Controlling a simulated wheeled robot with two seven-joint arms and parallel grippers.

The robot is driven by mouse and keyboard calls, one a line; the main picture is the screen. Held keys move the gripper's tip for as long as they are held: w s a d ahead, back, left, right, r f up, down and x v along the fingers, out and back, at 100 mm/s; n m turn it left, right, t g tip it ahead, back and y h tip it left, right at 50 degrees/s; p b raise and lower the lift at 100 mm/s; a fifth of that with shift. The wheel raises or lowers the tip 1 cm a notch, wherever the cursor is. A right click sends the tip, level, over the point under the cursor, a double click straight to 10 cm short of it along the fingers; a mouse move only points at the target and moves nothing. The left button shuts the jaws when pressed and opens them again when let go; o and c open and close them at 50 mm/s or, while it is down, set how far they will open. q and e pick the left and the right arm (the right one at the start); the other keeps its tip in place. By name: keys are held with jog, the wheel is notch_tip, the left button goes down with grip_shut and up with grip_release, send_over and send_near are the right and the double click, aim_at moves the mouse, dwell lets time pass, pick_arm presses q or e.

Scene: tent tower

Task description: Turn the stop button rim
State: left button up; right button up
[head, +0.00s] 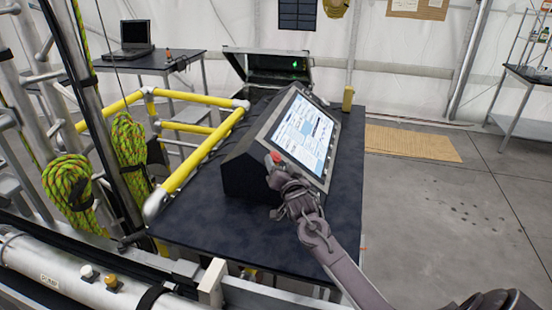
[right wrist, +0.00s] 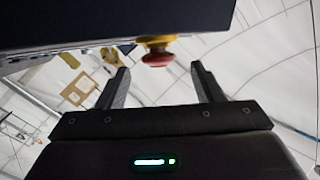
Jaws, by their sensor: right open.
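The red stop button (head: 275,157) is on the lower front edge of the slanted console (head: 245,170), just beyond my right gripper (head: 288,188). In the right wrist view the stop button (right wrist: 157,58) has a red cap on a yellow base and sticks out from the dark console edge. My right gripper (right wrist: 160,82) is open there, with one finger on each side of the button's line. The button appears beyond the fingertips, and nothing is between the fingers. My left gripper is not in view.
The console with its lit screen (head: 304,132) stands on a dark table (head: 215,227). Yellow railing (head: 190,168) and coiled green rope (head: 70,185) are at the left. An open case (head: 270,62) is behind the console.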

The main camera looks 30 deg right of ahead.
aim_at(277, 160)
jog(key=b+x, duration=0.1)
jog(key=x, duration=0.2)
jog(key=b+x, duration=0.1)
jog(key=x, duration=0.1)
jog(key=shift+f+b, duration=0.3)
jog(key=shift+f, duration=0.05)
jog(key=shift+w+d+r, duration=0.15)
jog(key=shift+r, duration=0.05)
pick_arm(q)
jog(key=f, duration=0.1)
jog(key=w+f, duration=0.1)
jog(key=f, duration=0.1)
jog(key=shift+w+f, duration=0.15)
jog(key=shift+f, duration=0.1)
pick_arm(e)
jog(key=shift+r, duration=0.1)
jog(key=c, duration=1)
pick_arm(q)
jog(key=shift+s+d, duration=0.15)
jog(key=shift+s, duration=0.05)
